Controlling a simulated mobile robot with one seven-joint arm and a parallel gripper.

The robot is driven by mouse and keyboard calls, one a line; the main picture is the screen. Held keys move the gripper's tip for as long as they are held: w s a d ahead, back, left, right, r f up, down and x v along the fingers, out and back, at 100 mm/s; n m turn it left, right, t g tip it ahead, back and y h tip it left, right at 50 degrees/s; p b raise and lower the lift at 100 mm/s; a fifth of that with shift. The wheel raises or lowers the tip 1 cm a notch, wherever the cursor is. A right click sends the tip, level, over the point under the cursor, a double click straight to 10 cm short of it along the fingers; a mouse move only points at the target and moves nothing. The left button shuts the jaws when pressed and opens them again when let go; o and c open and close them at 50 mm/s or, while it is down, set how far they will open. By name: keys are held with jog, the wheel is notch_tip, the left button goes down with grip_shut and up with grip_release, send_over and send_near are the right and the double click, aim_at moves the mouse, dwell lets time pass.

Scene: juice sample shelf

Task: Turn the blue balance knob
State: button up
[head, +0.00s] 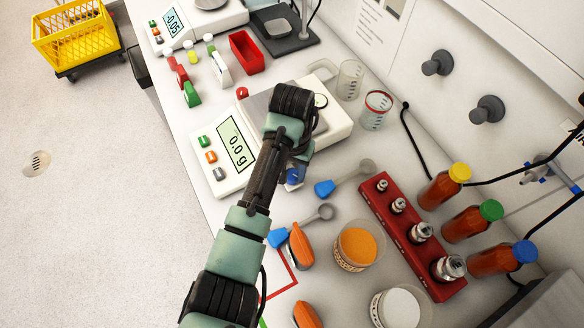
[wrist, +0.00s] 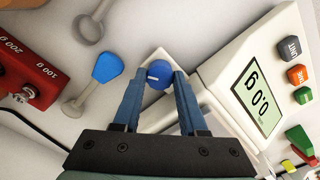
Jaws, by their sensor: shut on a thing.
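The blue balance knob (wrist: 160,82) is round with a short white mark and sits on a pale block beside the balance. My gripper (wrist: 159,74) has one blue finger on each side of the knob and is shut on it. In the head view my arm covers most of the gripper and the knob. The white balance (head: 228,175) has a display (wrist: 258,97) reading 0.0 g, with grey, orange and green buttons along its side.
Two blue-handled scoops (head: 326,188) lie close to the right of my gripper. A red weight rack (head: 408,235), an orange powder dish (head: 357,247) and several sauce-coloured bottles (head: 470,220) stand further right. Glass beakers (head: 350,80) stand behind the balance.

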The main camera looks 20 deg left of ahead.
grip_shut()
jog(key=shift+m, duration=0.3)
jog(key=m+p, duration=0.2)
jog(key=m, duration=0.1)
jog(key=shift+r+m, duration=0.15)
jog(key=shift+m, duration=0.15)
jog(key=shift+w+m+p, duration=0.1)
jog(key=shift+m+p, duration=0.75)
jog(key=shift+m, duration=1.35)
jog(key=o, duration=0.9)
grip_release()
jog(key=shift+o, duration=0.2)
